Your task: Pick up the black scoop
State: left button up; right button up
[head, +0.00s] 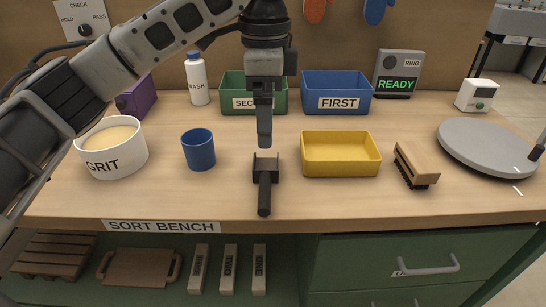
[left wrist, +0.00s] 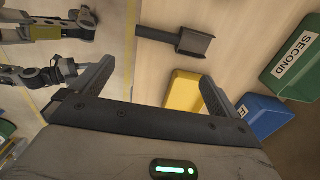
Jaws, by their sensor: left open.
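The black scoop (head: 265,168) lies on the bench near its front edge, with its square head toward the back and its handle toward me. It also shows in the left wrist view (left wrist: 194,43), at the top middle, beyond the fingertips. My left gripper (head: 264,142) points down just behind and above the scoop's head in the head view, apart from it. I do not make out my right gripper in either view.
A yellow tray (head: 341,168) stands close right of the scoop, and a blue cup (head: 199,152) stands left. The green SECOND bin (head: 236,104) and blue FIRST bin (head: 337,105) are behind. A brush (head: 416,166) and GRIT bowl (head: 122,160) stand farther out.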

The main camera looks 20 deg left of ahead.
pick_arm(q)
jog(key=b, duration=0.1)
send_over(264, 188)
jog(key=f, duration=1)
jog(key=shift+w+d+f, duration=0.15)
jog(key=shift+d+f, duration=0.1)
jog(key=f+b, duration=0.1)
jog(key=f, duration=0.4)
jog(key=shift+a, duration=0.2)
jog(key=c, duration=0.9)
